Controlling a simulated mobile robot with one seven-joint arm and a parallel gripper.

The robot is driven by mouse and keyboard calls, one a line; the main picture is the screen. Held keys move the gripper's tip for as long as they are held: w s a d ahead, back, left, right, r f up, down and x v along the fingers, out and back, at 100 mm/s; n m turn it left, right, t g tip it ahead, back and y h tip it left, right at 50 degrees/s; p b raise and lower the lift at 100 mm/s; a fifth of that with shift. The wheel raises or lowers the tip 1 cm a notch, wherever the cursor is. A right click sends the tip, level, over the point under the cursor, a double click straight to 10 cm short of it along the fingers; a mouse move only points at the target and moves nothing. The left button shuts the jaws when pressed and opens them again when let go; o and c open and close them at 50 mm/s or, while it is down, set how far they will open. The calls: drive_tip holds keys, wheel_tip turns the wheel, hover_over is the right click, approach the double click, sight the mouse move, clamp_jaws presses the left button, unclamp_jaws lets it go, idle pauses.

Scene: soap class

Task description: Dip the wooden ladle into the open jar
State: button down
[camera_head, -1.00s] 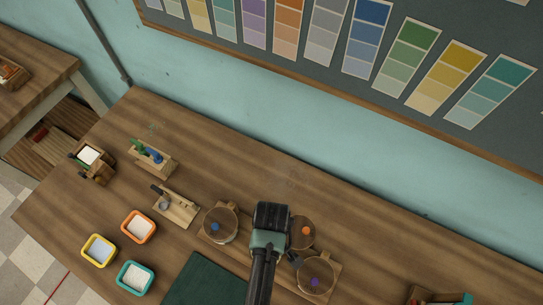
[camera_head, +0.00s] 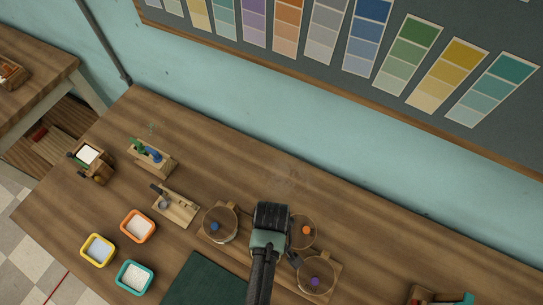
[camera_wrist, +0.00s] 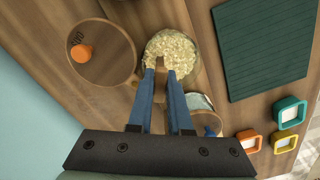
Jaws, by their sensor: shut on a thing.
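The open jar (camera_wrist: 178,45), filled with pale flakes, is below my gripper in the wrist view. My gripper (camera_wrist: 160,72) has its blue fingers shut on a narrow brown wooden piece (camera_wrist: 159,65), which looks like the wooden ladle's handle, over the jar's near edge. The ladle's bowl does not show, and I cannot tell how deep it sits. In the head view my gripper and arm cover the open jar.
Lidded jars stand close around: one with an orange knob (camera_head: 306,230), one with a blue knob (camera_head: 215,227), one with a purple knob (camera_head: 315,281). A dark green mat (camera_head: 205,280) lies in front. Orange (camera_head: 138,241), yellow (camera_head: 84,249) and teal (camera_head: 119,277) trays stand left.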

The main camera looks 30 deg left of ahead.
drive_tip(key=shift+r, duration=0.1)
wheel_tip(320, 180, up, 9)
drive_tip(key=p, duration=0.9)
drive_tip(key=shift+f, duration=0.2)
drive_tip(key=shift+f, duration=0.1)
idle(0.5)
